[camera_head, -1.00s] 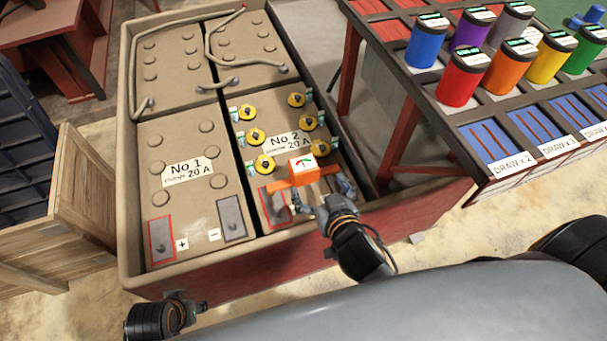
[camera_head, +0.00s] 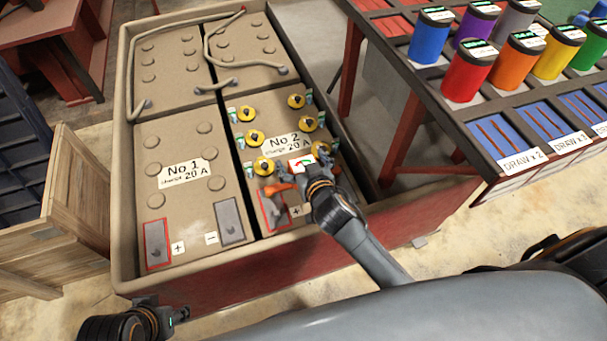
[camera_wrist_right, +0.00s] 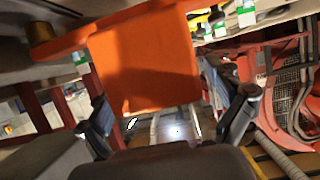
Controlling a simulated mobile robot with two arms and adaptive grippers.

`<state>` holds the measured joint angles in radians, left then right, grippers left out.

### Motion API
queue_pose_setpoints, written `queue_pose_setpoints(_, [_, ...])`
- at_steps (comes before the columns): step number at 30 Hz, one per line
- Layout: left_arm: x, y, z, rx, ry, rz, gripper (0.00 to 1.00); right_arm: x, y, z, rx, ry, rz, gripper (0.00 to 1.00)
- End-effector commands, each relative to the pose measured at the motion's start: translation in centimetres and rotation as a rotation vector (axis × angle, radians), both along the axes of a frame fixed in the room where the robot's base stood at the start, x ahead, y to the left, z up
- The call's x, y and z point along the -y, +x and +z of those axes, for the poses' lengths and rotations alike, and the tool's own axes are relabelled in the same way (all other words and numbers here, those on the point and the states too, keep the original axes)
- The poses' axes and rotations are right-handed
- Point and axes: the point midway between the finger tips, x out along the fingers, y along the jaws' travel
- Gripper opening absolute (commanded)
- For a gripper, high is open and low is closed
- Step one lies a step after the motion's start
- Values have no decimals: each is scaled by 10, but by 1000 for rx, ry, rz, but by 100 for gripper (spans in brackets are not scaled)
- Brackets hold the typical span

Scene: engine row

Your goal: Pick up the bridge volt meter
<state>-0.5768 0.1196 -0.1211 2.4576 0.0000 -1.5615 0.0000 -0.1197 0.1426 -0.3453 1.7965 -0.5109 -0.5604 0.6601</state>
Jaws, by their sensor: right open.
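The bridge volt meter is an orange body with a white dial face (camera_head: 300,162); it rests on the No 2 battery (camera_head: 251,183), near that battery's terminals. My right gripper (camera_head: 312,182) is over its near side and hides most of its body. In the right wrist view the orange body (camera_wrist_right: 148,58) fills the upper middle, and the open fingers of my right gripper (camera_wrist_right: 170,112) stand to its lower left and lower right. Whether they touch it I cannot tell. My left gripper (camera_head: 160,312) is low at the left, outside the box, and its fingers are unclear.
The No 1 battery (camera_head: 186,205) sits left of No 2 in the same box, whose rim (camera_head: 121,180) stands around them. Yellow caps (camera_head: 257,137) crowd the No 2 battery. A rack with coloured cylinders (camera_head: 470,70) is at the right. A wooden crate (camera_head: 75,200) is at the left.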

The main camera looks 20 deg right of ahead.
Motion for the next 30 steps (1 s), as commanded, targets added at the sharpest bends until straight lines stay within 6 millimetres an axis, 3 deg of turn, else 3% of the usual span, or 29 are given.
queue_pose_setpoints(3, [0,-2,0,0,1,0,40,0,13,-6,1,-1,0,92])
queue_pose_setpoints(12, [-1,-2,2,1,1,0,40,-1,16,-7,-1,0,0,90])
queue_pose_setpoints(21, [-1,-2,2,1,1,0,40,-1,16,-7,-1,0,0,29])
queue_pose_setpoints(28, [0,-2,2,1,1,0,40,-1,16,-7,0,0,0,26])
queue_pose_setpoints(29, [-1,-2,2,1,1,0,40,-1,16,-7,0,0,0,20])
queue_pose_setpoints(30, [-1,-2,2,1,1,0,40,-1,16,-7,-1,0,0,20])
